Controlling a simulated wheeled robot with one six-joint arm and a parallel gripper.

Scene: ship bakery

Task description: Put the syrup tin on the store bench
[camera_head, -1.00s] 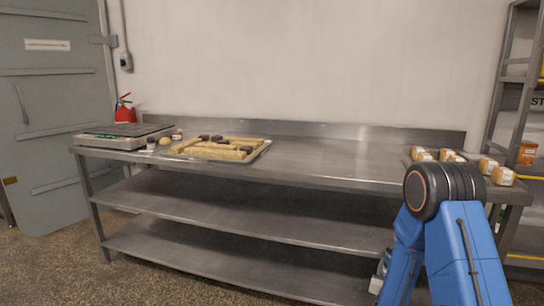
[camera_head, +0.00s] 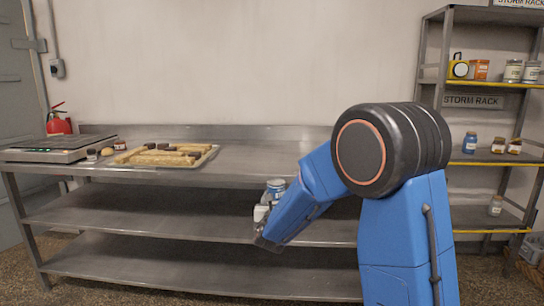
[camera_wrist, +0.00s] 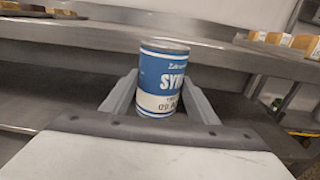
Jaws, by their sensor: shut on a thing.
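The syrup tin (camera_wrist: 161,80) is a blue and white can with "SYR" lettering, upright between the fingers of my gripper (camera_wrist: 160,98) in the wrist view. My gripper is shut on it. In the head view the top of the tin (camera_head: 276,186) shows just in front of the bench, at about the height between its top and middle shelf. My gripper (camera_head: 263,208) is partly hidden there by my blue arm. The steel bench (camera_head: 255,158) with two lower shelves runs along the wall.
A tray of baked goods (camera_head: 210,156) and a scale (camera_head: 45,146) stand on the left of the bench top. The top's middle is clear. The storm rack (camera_head: 440,75) with jars and tins stands at the right. A fire extinguisher (camera_head: 58,124) is at the left.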

